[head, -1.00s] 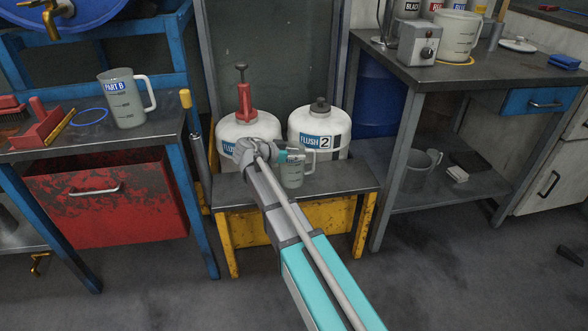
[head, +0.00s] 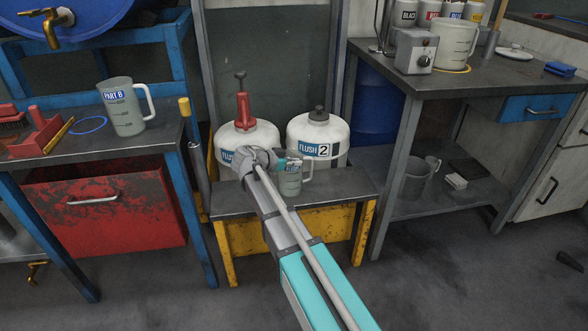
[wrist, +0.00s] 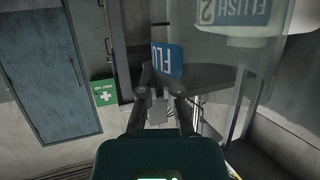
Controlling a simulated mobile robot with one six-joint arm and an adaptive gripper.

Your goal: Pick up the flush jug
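The flush jug (head: 291,182) is a small translucent grey jug with a blue label. It stands upright on a low bench (head: 236,205) in front of the canister marked FLUSH 2 (head: 334,134), with its handle to the right. My gripper (head: 279,162) is at the jug's upper left, partly in front of it. In the wrist view my gripper's fingers (wrist: 160,94) stand apart. A blue label reading FLU (wrist: 168,59) shows just beyond them, and translucent jug wall spreads to the right. Whether a finger touches the jug I cannot tell.
A second canister with a red pump (head: 243,112) stands behind my gripper, close to the jug. A jug labelled PART B (head: 124,112) is on the left bench. An empty-looking grey jug (head: 417,178) sits on the right table's lower shelf. Open floor lies at the front right.

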